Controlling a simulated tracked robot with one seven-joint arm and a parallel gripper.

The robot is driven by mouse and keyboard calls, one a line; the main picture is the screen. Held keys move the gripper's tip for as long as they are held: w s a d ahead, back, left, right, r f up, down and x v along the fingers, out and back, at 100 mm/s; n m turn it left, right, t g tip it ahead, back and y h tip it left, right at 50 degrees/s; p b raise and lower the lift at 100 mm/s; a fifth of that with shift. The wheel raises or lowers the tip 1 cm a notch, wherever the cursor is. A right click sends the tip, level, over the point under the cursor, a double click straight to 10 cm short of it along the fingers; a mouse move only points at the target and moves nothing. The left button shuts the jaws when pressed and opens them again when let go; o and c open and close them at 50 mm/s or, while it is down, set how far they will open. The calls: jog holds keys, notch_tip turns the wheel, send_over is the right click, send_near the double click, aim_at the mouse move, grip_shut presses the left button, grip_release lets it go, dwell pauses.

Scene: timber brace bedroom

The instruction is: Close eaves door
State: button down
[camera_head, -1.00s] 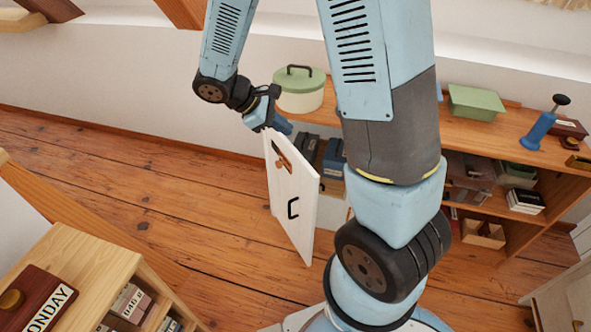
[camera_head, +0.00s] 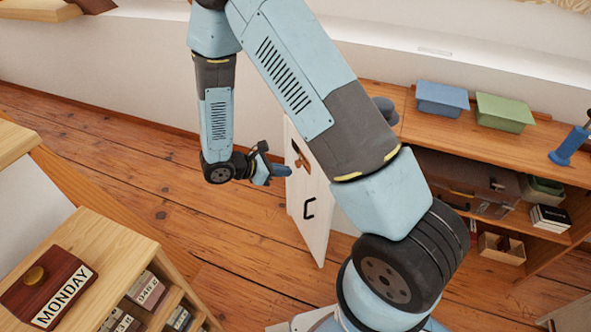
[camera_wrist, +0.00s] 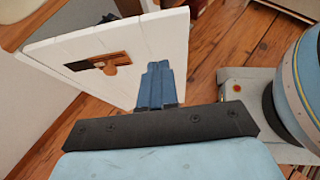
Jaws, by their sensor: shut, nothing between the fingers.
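The eaves door (camera_head: 310,212) is a white panel with a black pull handle (camera_head: 309,208) and a brown wooden latch piece (camera_head: 301,158). It stands ajar, swung out from the low shelf unit. My gripper (camera_head: 284,171) is shut and empty, at the left of the door's upper part, with its blue fingertips at or very near the panel face. In the wrist view the shut fingers (camera_wrist: 157,85) point at the white door (camera_wrist: 120,55), beside the latch piece (camera_wrist: 104,63). I cannot tell whether they touch. My arm hides part of the door's hinge side.
The low wooden shelf unit (camera_head: 462,135) runs along the wall, with a blue box (camera_head: 441,98) and a green box (camera_head: 504,112) on top. A brown case (camera_head: 465,183) lies inside. A small cabinet with a MONDAY block (camera_head: 62,292) stands front left. The floor (camera_head: 140,190) left of the door is clear.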

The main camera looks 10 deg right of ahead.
jog(key=d+r+x, duration=0.1)
jog(key=x, duration=1.1)
jog(key=shift+w+d+r, duration=0.2)
jog(key=shift+r, duration=0.1)
